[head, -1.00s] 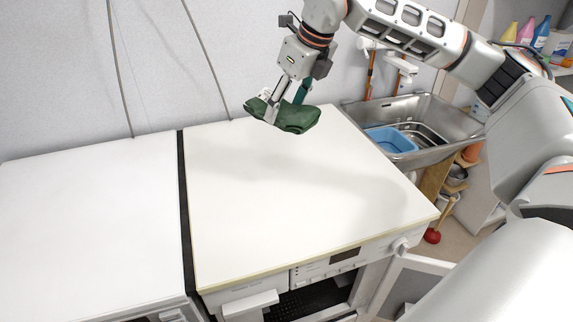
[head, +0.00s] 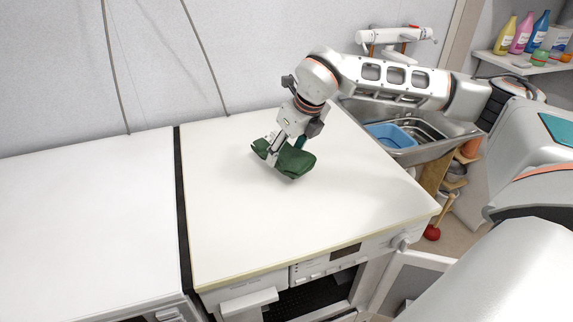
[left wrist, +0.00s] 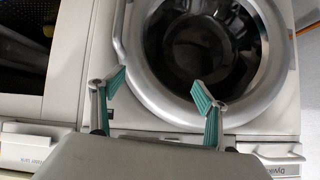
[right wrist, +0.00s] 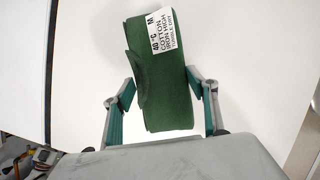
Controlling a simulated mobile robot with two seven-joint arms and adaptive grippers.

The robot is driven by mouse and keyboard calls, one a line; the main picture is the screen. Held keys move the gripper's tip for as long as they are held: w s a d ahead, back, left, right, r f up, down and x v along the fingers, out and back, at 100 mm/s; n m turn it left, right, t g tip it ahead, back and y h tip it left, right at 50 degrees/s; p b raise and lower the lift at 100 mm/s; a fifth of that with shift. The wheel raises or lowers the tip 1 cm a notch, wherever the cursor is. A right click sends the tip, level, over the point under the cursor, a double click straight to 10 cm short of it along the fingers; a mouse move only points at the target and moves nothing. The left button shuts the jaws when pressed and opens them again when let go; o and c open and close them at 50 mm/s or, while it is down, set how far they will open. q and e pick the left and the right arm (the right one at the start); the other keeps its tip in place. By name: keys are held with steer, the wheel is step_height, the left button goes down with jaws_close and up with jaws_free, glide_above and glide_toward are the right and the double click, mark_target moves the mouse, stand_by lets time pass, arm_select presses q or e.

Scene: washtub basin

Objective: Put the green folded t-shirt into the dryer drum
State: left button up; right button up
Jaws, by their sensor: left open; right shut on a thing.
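The green folded t-shirt (head: 296,162) is over the white top of the right-hand machine. I cannot tell whether it touches that top. My right gripper (head: 272,160) is shut on it. In the right wrist view the t-shirt (right wrist: 165,100) is between the two fingers, with a white care label facing the camera. My left gripper (left wrist: 160,85) is open and empty in front of a machine with a round glass door (left wrist: 200,45) in a silver ring. The left gripper is outside the head view. The dryer drum's inside is not clearly shown; a dark opening (head: 315,300) shows below the control panel.
The white machine top (head: 240,230) is otherwise bare. Another white top (head: 85,220) lies left of a dark gap. A steel sink with a blue basin (head: 388,136) stands at the back right. An open white door panel (head: 415,280) juts out at the lower right.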

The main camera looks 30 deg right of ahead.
steer(key=shift+f, duration=2.15)
steer(key=shift+f, duration=0.15)
steer(key=o, duration=1.2)
